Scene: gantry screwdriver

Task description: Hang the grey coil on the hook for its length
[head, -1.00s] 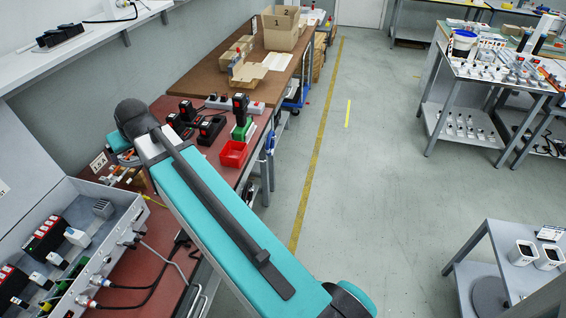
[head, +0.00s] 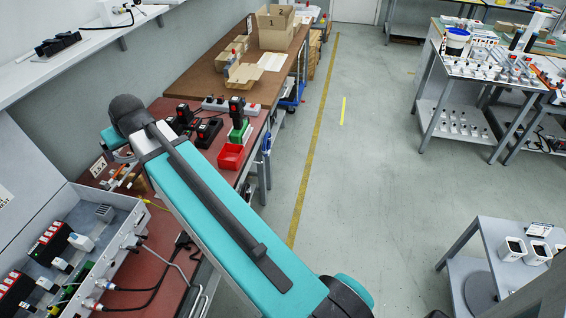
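I cannot make out a grey coil or its hook for certain. Thin grey loops (head: 197,300) show at the front edge of the red-brown bench, low in the head view and partly hidden by my arm. A grey cable (head: 178,268) runs from the grey control box toward that edge. I cannot tell whether either is the coil. My teal arm crosses the view from bottom right to upper left, with its black joint over the bench. My gripper is not in view; the far part of the arm drops behind the joint.
The control box (head: 125,232) with cables stands on the bench (head: 150,288) at left. A red bin (head: 231,156) and black tools stand beyond my arm. A shelf unit (head: 463,228) stands at lower right. The grey floor (head: 365,190) between is clear.

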